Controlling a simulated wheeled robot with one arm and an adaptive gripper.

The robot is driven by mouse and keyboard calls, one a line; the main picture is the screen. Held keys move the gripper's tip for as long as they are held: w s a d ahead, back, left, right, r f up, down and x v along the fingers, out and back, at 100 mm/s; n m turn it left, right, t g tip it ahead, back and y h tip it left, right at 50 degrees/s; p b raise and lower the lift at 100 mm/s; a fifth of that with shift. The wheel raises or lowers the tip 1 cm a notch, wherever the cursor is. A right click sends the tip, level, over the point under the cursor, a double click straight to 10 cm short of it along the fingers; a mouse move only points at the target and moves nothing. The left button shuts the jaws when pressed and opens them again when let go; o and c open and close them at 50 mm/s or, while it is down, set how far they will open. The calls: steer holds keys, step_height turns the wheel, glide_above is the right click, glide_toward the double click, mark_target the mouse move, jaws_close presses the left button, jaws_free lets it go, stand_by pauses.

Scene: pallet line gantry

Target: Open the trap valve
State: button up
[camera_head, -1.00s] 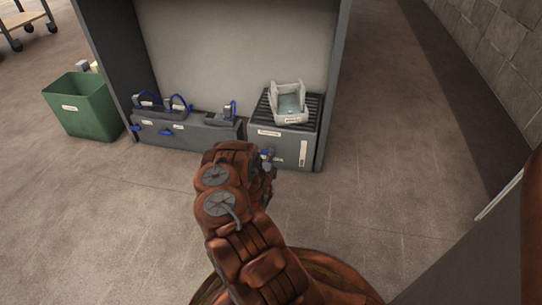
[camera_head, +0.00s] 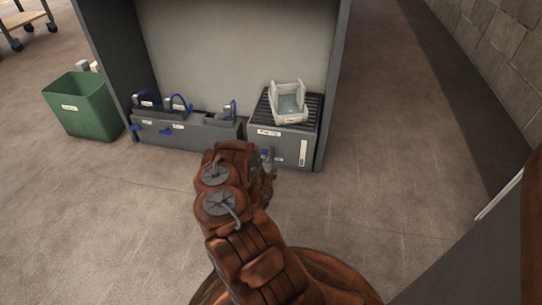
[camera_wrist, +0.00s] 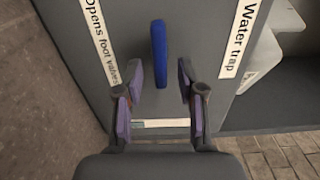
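The blue valve handle (camera_wrist: 159,52) stands on the grey face of the water trap box, under a "Water trap" label (camera_wrist: 242,40) that runs down the right. My gripper (camera_wrist: 158,78) is open in the wrist view. Its two fingers are on either side of the handle's lower end, with a gap on both sides. Contact with the handle does not show. In the head view the grey trap box (camera_head: 285,151) stands at the right end of the bay, and the blue handle (camera_head: 265,153) shows at its front. My arm hides most of the gripper there.
A clear tray (camera_head: 288,102) sits on the box's dark slatted top. To its left, a grey unit (camera_head: 205,134) carries several blue handles and hoses. A green bin (camera_head: 82,105) stands left of the bay. The floor at the right is free, up to a block wall.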

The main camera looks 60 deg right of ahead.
steer(key=v, duration=1.1)
steer(key=shift+s+a, duration=0.15)
steer(key=shift+a, duration=0.2)
steer(key=shift+r, duration=0.1)
